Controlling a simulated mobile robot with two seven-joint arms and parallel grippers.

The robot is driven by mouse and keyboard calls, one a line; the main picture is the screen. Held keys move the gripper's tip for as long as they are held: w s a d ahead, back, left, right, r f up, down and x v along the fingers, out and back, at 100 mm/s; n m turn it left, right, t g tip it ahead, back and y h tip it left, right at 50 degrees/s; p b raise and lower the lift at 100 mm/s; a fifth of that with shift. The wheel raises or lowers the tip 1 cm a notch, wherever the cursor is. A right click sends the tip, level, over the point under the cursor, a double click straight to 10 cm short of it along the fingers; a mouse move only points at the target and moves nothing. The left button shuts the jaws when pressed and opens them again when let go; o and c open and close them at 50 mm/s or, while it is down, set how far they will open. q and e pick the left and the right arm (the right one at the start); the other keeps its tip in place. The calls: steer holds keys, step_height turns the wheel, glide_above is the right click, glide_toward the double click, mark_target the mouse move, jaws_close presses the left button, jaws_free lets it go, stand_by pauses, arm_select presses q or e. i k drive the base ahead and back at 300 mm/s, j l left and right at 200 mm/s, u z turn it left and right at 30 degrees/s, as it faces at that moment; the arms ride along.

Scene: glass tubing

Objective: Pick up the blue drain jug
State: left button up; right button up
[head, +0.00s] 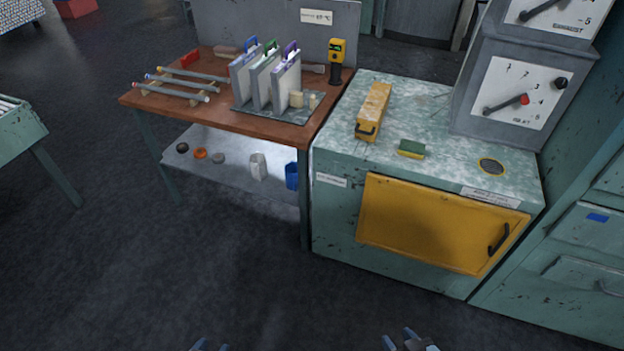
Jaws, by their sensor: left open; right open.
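The blue jug (291,176) stands on the pale lower shelf under the wooden table, close to the table's front right leg. A white container (258,166) stands just left of it. My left gripper (209,345) shows only its fingertips at the bottom edge, apart and empty. My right gripper (402,338) is at the bottom edge further right, open and empty. Both grippers are well away from the jug, nearer to me.
The wooden table (215,108) holds rods, upright panels with coloured handles and a yellow device. Its front leg (304,205) is beside the jug. A green cabinet (333,215) with a yellow door (430,222) stands to the right. The dark floor in front is clear.

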mark_target(291, 169)
steer(key=i+j+z, duration=0.5)
steer(key=j+z, duration=0.15)
steer(key=j, duration=0.15)
steer(key=i+j+z, duration=0.1)
steer(key=j, duration=0.25)
steer(key=i+j, duration=0.15)
steer(key=j, duration=0.2)
steer(key=i+j+z, duration=0.15)
steer(key=j, duration=0.2)
steer(key=i+j, duration=0.1)
steer(key=j, duration=0.25)
steer(key=i+j, duration=0.15)
steer(key=j, duration=0.2)
steer(key=i+j, duration=0.1)
steer(key=j, duration=0.25)
steer(key=i+j, duration=0.15)
steer(key=j, duration=0.2)
steer(key=i+j, duration=0.1)
steer(key=j, duration=0.25)
steer(key=i+j, duration=0.15)
steer(key=j, duration=0.2)
steer(key=i+j, duration=0.45)
steer(key=i+l+z, duration=0.05)
steer(key=i, duration=0.05)
